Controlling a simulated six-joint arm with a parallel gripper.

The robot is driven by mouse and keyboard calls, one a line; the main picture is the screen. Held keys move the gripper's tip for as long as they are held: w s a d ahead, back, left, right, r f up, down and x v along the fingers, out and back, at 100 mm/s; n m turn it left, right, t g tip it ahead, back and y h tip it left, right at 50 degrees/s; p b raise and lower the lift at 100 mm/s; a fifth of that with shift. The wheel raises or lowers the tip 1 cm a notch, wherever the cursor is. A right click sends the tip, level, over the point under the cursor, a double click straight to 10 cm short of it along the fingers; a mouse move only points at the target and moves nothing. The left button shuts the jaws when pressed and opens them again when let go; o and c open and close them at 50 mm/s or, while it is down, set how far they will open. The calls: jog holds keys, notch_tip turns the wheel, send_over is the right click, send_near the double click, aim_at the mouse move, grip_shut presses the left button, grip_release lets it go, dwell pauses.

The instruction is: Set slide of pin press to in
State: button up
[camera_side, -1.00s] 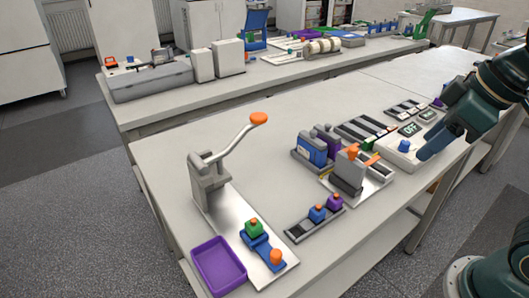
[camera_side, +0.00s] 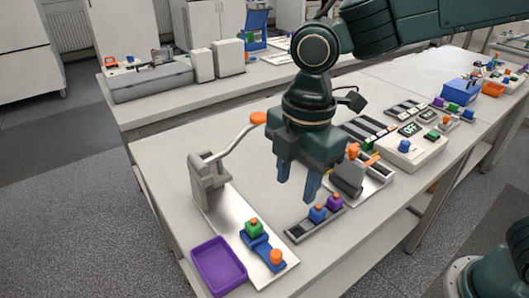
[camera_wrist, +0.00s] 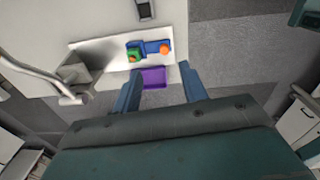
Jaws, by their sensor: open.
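The pin press has a grey post (camera_side: 208,180) with a raised lever ending in an orange knob (camera_side: 259,118). It stands on a metal base plate (camera_side: 225,212). The blue slide (camera_side: 262,249) lies at the plate's near end, away from the post, with an orange knob (camera_side: 276,257) on its outer end. A green block (camera_side: 254,228) sits at its inner end. The slide also shows in the wrist view (camera_wrist: 152,46). My gripper (camera_side: 297,195) is open and empty, pointing down, above and to the right of the slide. Its two fingers frame the wrist view (camera_wrist: 158,82).
A purple bin (camera_side: 220,268) stands beside the plate's near left side. A grey rack (camera_side: 297,231) with a blue and a purple block lies to the right. Another fixture (camera_side: 347,180) stands behind my gripper. The raised lever is close to my gripper's left.

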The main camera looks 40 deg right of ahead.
aim_at(276, 252)
jog(key=a+f+n, duration=0.2)
jog(key=a, duration=0.1)
jog(key=shift+a, duration=0.25)
jog(key=shift+f, duration=0.1)
notch_tip(276, 252, down, 14)
jog(key=shift+r, duration=0.2)
dwell(0.5)
grip_shut()
